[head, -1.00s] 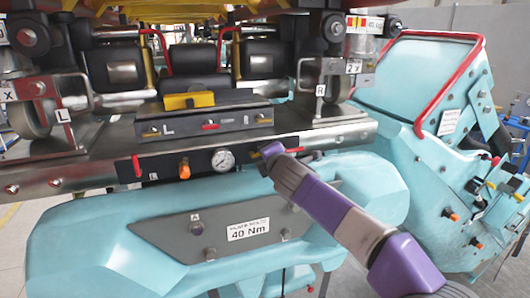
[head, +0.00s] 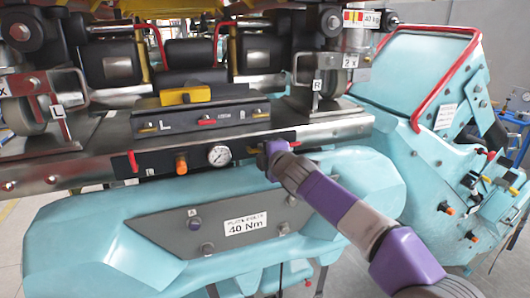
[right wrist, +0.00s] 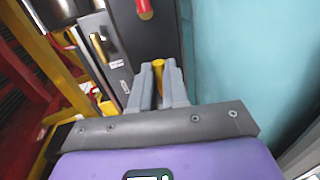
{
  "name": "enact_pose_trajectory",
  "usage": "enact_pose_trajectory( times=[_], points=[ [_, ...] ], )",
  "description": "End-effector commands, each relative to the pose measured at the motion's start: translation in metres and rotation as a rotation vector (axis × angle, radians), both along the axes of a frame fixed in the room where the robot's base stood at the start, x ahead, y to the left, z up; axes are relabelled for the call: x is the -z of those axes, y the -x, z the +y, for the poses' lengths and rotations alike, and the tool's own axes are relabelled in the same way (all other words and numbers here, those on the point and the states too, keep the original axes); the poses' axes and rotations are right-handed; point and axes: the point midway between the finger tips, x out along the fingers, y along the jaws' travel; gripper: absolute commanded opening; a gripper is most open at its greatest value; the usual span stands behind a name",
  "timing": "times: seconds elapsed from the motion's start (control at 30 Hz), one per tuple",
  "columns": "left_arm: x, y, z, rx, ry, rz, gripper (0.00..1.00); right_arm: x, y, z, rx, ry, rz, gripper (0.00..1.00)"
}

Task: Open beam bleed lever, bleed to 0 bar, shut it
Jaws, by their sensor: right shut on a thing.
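The beam's front panel (head: 150,168) carries a round white pressure gauge (head: 219,155); its needle is too small to read. My right gripper (head: 262,150) is at the panel just right of the gauge. In the right wrist view, the grey fingers (right wrist: 160,85) are closed on a small yellow handle, taken to be the bleed lever (right wrist: 158,66). Only the handle's end shows between the fingers. In the head view my gripper hides most of it, so its angle cannot be told. My left gripper is not in view.
An orange knob (head: 181,165) and a red handle (head: 133,161) sit left of the gauge. Above is a grey block with a yellow piece (head: 186,96). A turquoise beam with a 40 Nm plate (head: 212,222) lies below. A turquoise seat (head: 425,80) stands at right.

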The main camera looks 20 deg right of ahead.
Motion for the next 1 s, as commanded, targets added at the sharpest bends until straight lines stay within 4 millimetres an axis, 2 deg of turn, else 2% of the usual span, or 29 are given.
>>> enact_pose_trajectory(
  times=[0.13, 0.17, 0.3, 0.67, 1.0],
  points=[
    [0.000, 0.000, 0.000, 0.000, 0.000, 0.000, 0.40, 0.000, 0.000, 0.000, 0.000, -0.003, 0.000, 0.00],
    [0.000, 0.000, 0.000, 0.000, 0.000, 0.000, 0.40, 0.000, 0.000, 0.000, 0.000, -0.003, 0.000, 0.17],
    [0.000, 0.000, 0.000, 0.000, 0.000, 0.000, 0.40, 0.000, 0.000, 0.000, -0.001, -0.002, 0.000, 0.39],
    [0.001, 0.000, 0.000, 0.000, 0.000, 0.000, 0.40, -0.001, 0.004, 0.000, 0.000, 0.000, -0.001, 0.40],
    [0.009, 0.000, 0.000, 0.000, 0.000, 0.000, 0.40, -0.010, 0.052, -0.002, 0.000, -0.001, -0.002, 0.40]
  ],
)
